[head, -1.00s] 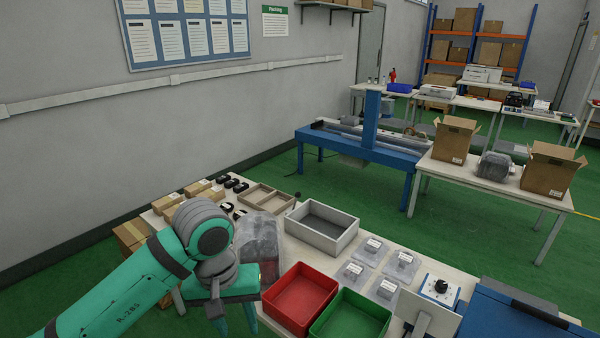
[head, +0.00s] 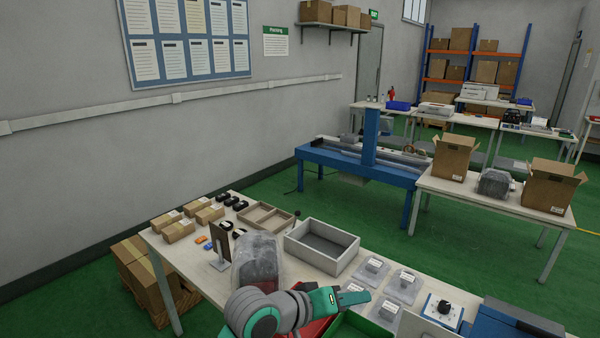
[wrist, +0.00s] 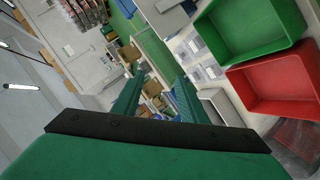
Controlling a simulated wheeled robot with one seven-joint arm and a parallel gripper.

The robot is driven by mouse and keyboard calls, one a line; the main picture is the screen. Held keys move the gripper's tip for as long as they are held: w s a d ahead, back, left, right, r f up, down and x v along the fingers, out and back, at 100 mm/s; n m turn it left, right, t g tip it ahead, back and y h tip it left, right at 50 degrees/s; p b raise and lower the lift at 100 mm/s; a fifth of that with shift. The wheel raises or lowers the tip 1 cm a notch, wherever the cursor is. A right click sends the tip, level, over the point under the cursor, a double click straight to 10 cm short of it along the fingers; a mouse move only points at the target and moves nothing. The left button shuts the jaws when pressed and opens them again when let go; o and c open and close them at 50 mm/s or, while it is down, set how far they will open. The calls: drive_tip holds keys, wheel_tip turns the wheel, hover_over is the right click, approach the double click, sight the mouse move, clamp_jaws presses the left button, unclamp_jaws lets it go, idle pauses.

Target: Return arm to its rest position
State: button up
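My gripper (head: 342,297) is teal and shows at the lower middle of the head view. It is held above the front of the workbench (head: 196,277), fingers pointing right, and covers most of the red bin (head: 313,327). In the wrist view, my gripper's two teal fingers (wrist: 158,85) stand apart with nothing held between them. The rest of my arm runs out of the bottom of the head view.
The green bin (wrist: 250,28) and red bin show close by in the wrist view. A grey tray (head: 322,248), a wrapped dark block (head: 257,262), several labelled packs (head: 375,268) and a dial box (head: 442,309) crowd the bench. Open green floor lies behind it.

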drive_tip(key=w+d+n+t+h, duration=0.1)
drive_tip(key=d+n+t+h, duration=0.1)
drive_tip(key=d+n+t, duration=0.3)
drive_tip(key=s+a+f+n+t+y, duration=0.2)
drive_tip(key=s+a+f+y, duration=0.25)
drive_tip(key=s+f, duration=0.45)
drive_tip(key=s+a+f+n+t+y, duration=0.2)
drive_tip(key=s+a+f+t+y, duration=0.15)
drive_tip(key=s+f+y, duration=0.6)
drive_tip(key=s+a+f+m+g, duration=0.1)
drive_tip(key=s+a+m, duration=0.3)
drive_tip(key=s, duration=0.6)
drive_tip(key=s+a+f+m+g+h, duration=0.1)
drive_tip(key=s+a+f+m, duration=0.2)
drive_tip(key=s, duration=0.8)
drive_tip(key=shift+s+a+m+h, duration=0.3)
drive_tip(key=shift+a+m, duration=0.1)
drive_tip(key=shift+m, duration=0.3)
drive_tip(key=shift+w, duration=0.1)
